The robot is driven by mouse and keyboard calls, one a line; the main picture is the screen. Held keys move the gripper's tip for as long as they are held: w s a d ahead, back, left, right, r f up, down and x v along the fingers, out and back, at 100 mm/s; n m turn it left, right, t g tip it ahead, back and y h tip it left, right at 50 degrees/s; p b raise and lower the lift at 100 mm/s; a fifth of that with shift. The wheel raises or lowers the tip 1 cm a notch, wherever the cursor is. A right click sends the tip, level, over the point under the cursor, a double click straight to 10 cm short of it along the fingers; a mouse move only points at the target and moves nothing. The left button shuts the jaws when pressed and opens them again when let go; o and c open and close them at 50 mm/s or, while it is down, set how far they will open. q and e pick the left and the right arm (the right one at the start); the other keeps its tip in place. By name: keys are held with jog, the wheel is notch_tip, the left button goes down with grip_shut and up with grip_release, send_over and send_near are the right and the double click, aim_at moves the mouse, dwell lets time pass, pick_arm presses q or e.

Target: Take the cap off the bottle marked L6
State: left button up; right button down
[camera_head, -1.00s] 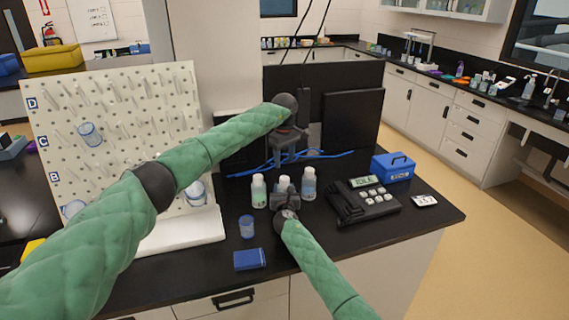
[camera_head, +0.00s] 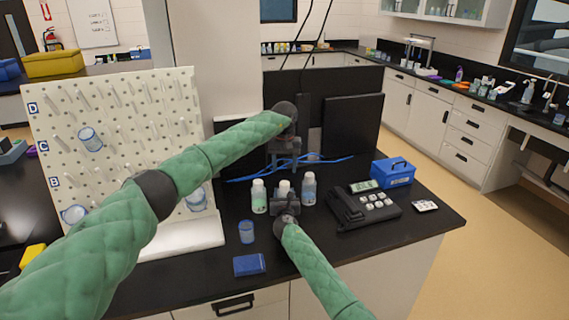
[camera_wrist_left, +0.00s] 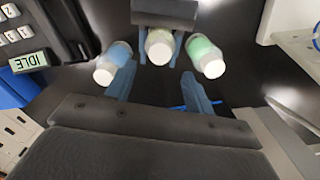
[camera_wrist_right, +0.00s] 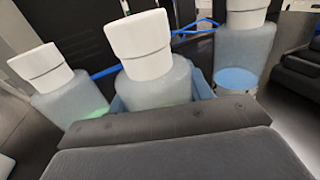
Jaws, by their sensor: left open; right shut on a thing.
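Three white-capped bottles stand in a row on the black bench: a green-filled bottle (camera_head: 258,197), a middle bottle (camera_head: 284,188) and a blue-filled bottle (camera_head: 309,189). I cannot read their labels, so I cannot tell which is L6. My right gripper (camera_head: 286,205) is shut on the middle bottle, which is upright and capped; it shows large in the right wrist view (camera_wrist_right: 155,85). My left gripper (camera_head: 284,158) is open above and behind the bottles. In the left wrist view its blue fingers spread on either side of the middle bottle's white cap (camera_wrist_left: 158,53), apart from it.
A blue cup (camera_head: 246,231) and a blue pad (camera_head: 249,264) are at the front. A phone-like device (camera_head: 364,206) and blue box (camera_head: 393,171) stand right. A pegboard (camera_head: 112,130) stands left. Blue cables (camera_head: 243,178) and dark monitors (camera_head: 352,122) are behind.

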aim_at(284, 183)
pick_arm(q)
notch_tip(284, 183, down, 7)
dwell(0.4)
jog(key=c, duration=1)
